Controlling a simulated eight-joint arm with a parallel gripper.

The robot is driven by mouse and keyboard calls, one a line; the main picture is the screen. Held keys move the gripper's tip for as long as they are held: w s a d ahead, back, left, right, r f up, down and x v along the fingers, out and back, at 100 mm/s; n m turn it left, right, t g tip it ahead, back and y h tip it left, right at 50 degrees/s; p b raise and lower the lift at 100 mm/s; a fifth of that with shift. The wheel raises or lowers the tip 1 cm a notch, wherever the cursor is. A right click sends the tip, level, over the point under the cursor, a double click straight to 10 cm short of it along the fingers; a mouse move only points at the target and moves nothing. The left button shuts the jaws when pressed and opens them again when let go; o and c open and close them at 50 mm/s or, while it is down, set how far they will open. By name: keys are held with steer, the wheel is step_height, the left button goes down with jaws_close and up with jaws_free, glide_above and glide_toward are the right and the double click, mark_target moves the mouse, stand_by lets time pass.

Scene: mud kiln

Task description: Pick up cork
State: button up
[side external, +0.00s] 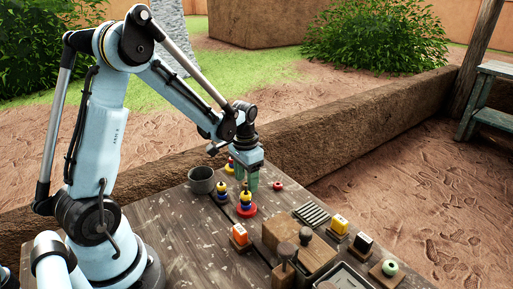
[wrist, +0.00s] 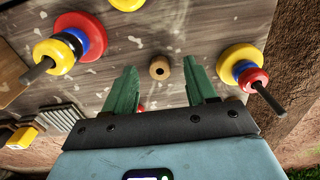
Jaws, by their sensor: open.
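The cork (wrist: 159,68) is a small tan cylinder with a darker centre, on the worn wooden table, seen from above in the wrist view. My gripper (wrist: 160,75) has two green fingers spread apart, one on each side of the cork in that picture, with a gap to both. Nothing is held between them. In the side view my gripper (side external: 252,178) points down over the table among the ring stacks. I cannot pick out the cork in the side view. The exact height of the fingertips above it is hard to tell.
A stack of red, blue and yellow rings (wrist: 62,50) stands left of the fingers, and another stack (wrist: 239,66) stands close on the right.

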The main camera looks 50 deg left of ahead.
steer(key=shift+f, duration=0.35)
jaws_close()
steer(key=shift+r, duration=0.15)
steer(key=shift+r, duration=0.5)
steer(key=r, duration=0.1)
steer(key=d+r, duration=0.1)
steer(key=r, duration=0.1)
steer(key=shift+s+r, duration=0.1)
steer(key=shift+r, duration=0.15)
steer(key=s+d+r, duration=0.2)
steer(key=d+r, duration=0.4)
steer(key=d, duration=0.4)
steer(key=shift+s+d+r, duration=0.15)
steer(key=shift+s+d, duration=0.05)
steer(key=shift+s, duration=0.05)
